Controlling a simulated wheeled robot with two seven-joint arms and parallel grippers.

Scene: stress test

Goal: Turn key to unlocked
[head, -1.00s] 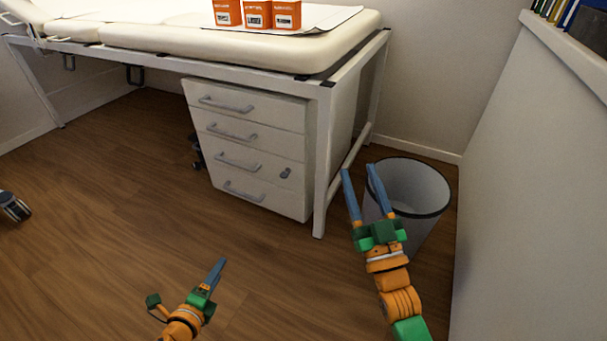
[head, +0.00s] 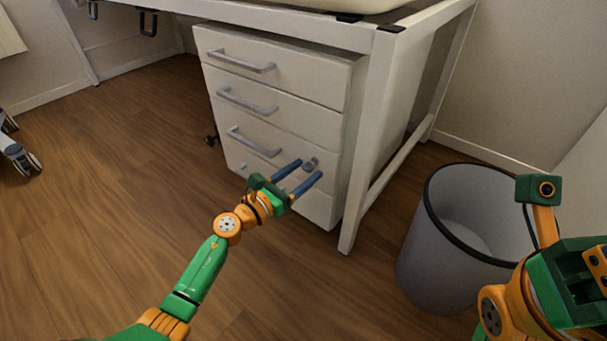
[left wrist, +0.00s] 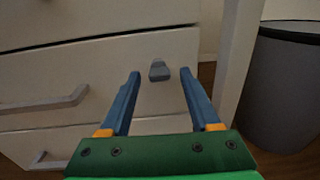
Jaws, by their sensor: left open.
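A small grey key (head: 310,164) sits in the lock at the right side of a lower drawer front of the white drawer cabinet (head: 285,82). In the left wrist view the key (left wrist: 159,70) lies between and just beyond my fingertips. My left gripper (head: 309,168) is open, its two blue fingers pointing at the key from the front, one on each side as the wrist view shows. I see no contact with the key. My right arm shows at the lower right; its fingertips are out of view.
A grey waste bin (head: 415,265) stands on the floor right of the cabinet. A white table leg (head: 368,130) stands close beside the cabinet's right edge. Drawer handles (head: 252,142) stick out left of the key.

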